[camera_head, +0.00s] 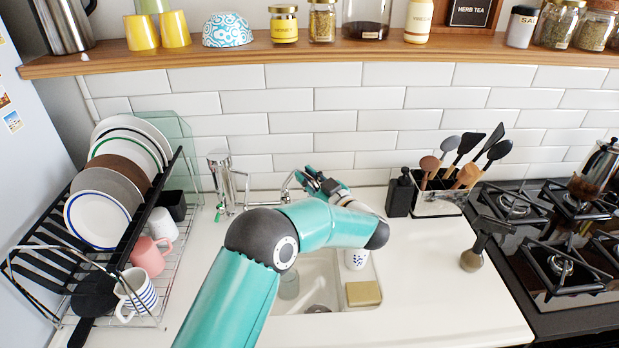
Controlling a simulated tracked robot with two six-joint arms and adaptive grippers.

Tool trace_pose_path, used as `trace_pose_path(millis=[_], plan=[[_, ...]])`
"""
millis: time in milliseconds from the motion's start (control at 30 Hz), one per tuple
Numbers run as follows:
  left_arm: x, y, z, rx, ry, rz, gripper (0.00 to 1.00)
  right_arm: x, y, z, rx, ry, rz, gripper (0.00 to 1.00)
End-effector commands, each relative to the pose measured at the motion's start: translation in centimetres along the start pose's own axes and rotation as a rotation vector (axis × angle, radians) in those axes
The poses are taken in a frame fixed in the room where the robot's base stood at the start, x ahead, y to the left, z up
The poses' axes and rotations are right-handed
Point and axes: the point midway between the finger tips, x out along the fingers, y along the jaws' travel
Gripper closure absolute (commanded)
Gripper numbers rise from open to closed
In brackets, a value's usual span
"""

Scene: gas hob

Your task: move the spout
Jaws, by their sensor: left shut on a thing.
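The metal spout (288,188) shows as a short curved silver piece behind the sink, at the left side of my left gripper. My left gripper (306,179) is at the spout's end and is shut on it. My teal left arm comes up from the bottom and crosses over the sink, hiding much of it and the spout's lower part. The sink basin (338,302) shows below the arm. My right gripper is not in view.
A silver fixture (221,182) stands left of the spout. A dish rack (150,292) with plates and mugs is at the left. A black dispenser (399,194) and a utensil holder (438,204) stand right of the gripper. The counter right of the sink is mostly clear. The gas hob (532,238) is farther right.

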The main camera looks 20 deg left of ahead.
Motion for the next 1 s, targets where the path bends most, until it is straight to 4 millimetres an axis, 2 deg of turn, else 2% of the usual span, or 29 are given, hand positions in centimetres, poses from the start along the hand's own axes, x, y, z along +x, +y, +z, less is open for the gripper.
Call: trace_pose_path(millis=[100,133,267,300,533,667,867,1000], plan=[[0.0,-0.1,0.0,-0.001,0.001,-0.001,1.0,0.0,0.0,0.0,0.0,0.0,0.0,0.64],[0.1,-0.1,0.0,-0.001,0.001,-0.001,0.79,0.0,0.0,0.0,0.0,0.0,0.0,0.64],[0.1,-0.1,-0.1,-0.001,0.001,-0.001,0.57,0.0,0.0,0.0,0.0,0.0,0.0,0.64],[0.1,-0.1,-0.1,-0.001,0.001,0.0,0.55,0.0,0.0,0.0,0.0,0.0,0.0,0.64],[0.1,-0.1,-0.1,-0.002,0.001,0.0,0.55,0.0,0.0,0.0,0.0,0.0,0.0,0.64],[-0.3,-0.1,-0.1,-0.002,0.0,0.001,0.55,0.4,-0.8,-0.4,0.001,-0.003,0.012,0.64],[-2.9,0.0,-0.1,-0.001,0.0,0.004,0.55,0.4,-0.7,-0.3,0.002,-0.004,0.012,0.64],[-5.7,0.1,-0.1,-0.002,0.001,0.006,0.55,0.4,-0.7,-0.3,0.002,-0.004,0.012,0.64]])
